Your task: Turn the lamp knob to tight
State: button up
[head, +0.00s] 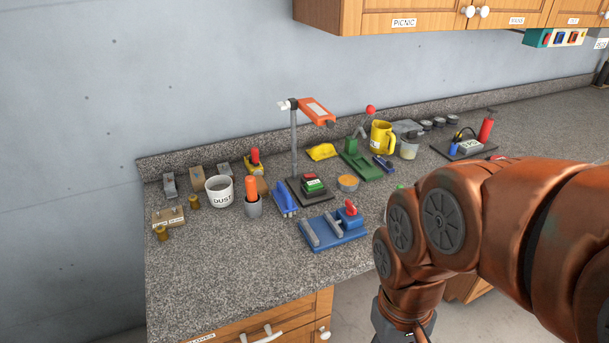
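The lamp (294,140) stands upright on a dark square base on the granite counter. Its orange head (317,111) sits at the top of a grey post and points right. A small pale knob (285,104) with a dark part beside it sticks out left at the top of the post; its exact setting is too small to read. My copper arm comes in from the right and bends down in front of the counter. Only the dark grey upper part of my gripper (390,324) shows at the bottom edge, well below and apart from the lamp. Its fingers are out of frame.
A blue vise-like fixture (332,231), an orange-handled tool in a grey cup (252,198) and a DUST cup (219,190) stand around the lamp. A yellow mug (381,138) and green press (360,163) are right. Wooden cabinets (420,15) hang above. The front-left counter is clear.

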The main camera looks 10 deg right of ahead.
aim_at(287, 105)
jog(key=u, duration=0.6)
jog(key=i, duration=0.6)
jog(key=u, duration=0.3)
